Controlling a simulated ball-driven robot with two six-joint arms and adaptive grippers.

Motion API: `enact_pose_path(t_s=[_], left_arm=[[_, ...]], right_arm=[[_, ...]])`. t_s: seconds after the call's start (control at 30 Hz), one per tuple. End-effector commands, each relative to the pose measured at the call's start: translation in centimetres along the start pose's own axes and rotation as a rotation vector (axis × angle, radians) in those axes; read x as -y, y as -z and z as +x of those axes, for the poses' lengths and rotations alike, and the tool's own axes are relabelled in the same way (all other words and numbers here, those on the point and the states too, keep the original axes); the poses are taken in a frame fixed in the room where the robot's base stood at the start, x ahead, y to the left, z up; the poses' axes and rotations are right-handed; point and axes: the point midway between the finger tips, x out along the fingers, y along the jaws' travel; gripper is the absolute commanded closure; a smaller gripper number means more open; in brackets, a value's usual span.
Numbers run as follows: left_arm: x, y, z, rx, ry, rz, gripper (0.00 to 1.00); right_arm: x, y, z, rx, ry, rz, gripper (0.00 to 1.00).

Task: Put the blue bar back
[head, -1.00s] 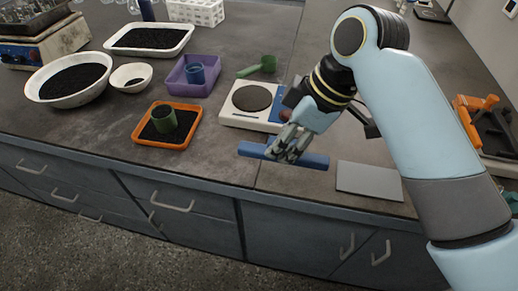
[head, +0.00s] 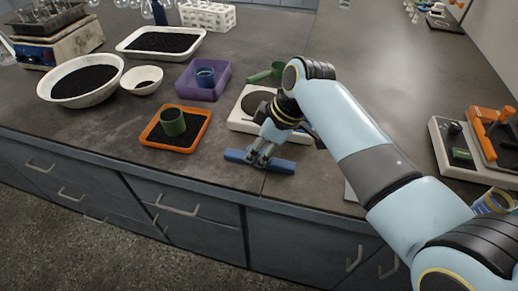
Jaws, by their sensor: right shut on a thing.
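The blue bar (head: 283,166) is in the head view near the front edge of the counter, in front of the white balance. My right gripper (head: 262,158) is shut on the bar around its middle, with an end sticking out on each side. The bar lies roughly sideways, and I cannot tell whether it touches the counter or hangs just above it. My left gripper is not in view.
The white balance (head: 240,123) stands behind the bar, partly hidden by my gripper. An orange tray (head: 150,140) with a green cup (head: 172,122) is to the left, a purple tray (head: 181,92) behind it. A grey plate (head: 350,192) is mostly hidden by my arm.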

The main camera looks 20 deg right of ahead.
Motion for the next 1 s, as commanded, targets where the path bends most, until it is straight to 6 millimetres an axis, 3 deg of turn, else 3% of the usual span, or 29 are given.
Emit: enact_pose_path(t_s=[0.2,0.23,0.4,0.73,0.87,1.0], left_arm=[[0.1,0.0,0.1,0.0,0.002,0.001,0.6],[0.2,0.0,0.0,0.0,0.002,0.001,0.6],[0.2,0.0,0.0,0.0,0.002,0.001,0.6],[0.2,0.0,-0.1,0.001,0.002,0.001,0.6],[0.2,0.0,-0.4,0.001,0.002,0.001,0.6],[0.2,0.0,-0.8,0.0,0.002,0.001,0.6]], right_arm=[[0.0,-0.1,0.2,0.0,0.0,0.0,1.0],[0.0,-0.1,0.2,0.0,0.0,0.0,0.71],[0.0,-0.1,0.2,0.0,0.0,0.0,0.52],[-0.1,0.0,-0.5,-0.001,-0.002,0.0,0.52],[-0.1,0.0,-2.5,0.0,-0.003,0.0,0.52],[-0.1,0.1,-5.8,-0.002,-0.005,-0.001,0.52]])
